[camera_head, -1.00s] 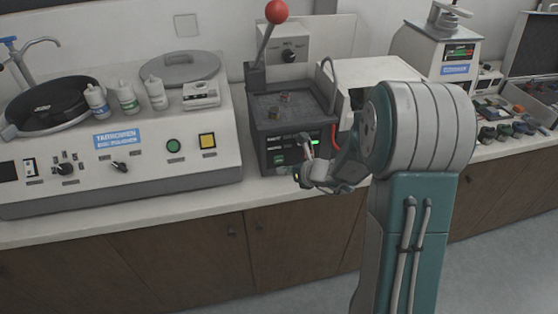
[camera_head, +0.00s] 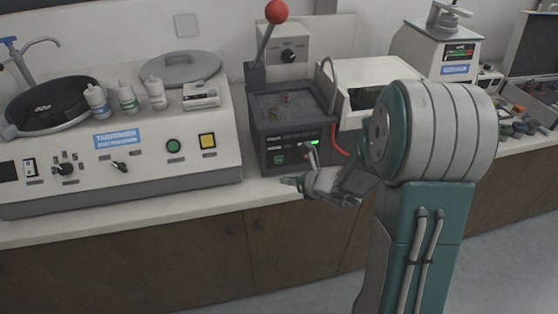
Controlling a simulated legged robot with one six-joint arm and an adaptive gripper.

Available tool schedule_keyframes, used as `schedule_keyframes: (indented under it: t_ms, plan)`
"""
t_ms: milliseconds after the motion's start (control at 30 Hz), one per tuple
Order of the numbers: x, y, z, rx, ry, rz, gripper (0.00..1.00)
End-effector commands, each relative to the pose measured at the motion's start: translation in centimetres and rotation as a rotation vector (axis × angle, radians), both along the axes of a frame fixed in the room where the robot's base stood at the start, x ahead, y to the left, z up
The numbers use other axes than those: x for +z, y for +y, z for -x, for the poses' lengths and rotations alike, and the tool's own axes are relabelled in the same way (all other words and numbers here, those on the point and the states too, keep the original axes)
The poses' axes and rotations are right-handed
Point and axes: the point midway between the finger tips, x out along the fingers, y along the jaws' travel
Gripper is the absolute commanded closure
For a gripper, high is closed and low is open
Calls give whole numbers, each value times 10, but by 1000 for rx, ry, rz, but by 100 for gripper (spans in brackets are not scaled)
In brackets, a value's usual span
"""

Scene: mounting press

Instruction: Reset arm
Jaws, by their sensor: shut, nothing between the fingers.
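My gripper (camera_head: 292,181) is shut and empty. It hangs just in front of the mounting press (camera_head: 291,118), near the bench's front edge, with its fingers pointing left. The press is a dark box with a green-lit display and a lever with a red ball (camera_head: 276,11) that leans up and to the right. My arm's large grey and teal joint stands at the right and hides part of the bench behind it.
A polisher (camera_head: 120,150) with a black round bowl (camera_head: 55,105) and several white bottles stands at the left. A white machine (camera_head: 432,52) and small coloured parts (camera_head: 520,128) are at the right. The floor in front of the brown cabinets (camera_head: 180,260) is clear.

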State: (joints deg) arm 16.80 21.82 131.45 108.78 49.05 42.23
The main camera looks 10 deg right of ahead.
Motion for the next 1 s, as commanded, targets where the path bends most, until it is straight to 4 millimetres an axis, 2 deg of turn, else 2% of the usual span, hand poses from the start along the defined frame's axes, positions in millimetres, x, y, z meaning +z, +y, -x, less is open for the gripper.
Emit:
schedule_keyframes:
  t_ms: [233, 367, 533, 700, 867, 1000]
  plan:
    - [1, 1, 0, 7, -4, 5, 100]
    - [21, 16, 11, 122, -62, 84, 100]
    - [64, 51, 51, 460, -228, 331, 100]
    - [94, 71, 99, 804, -399, 611, 100]
    - [114, 75, 145, 1115, -548, 888, 100]
    - [127, 67, 181, 1376, -657, 1144, 100]
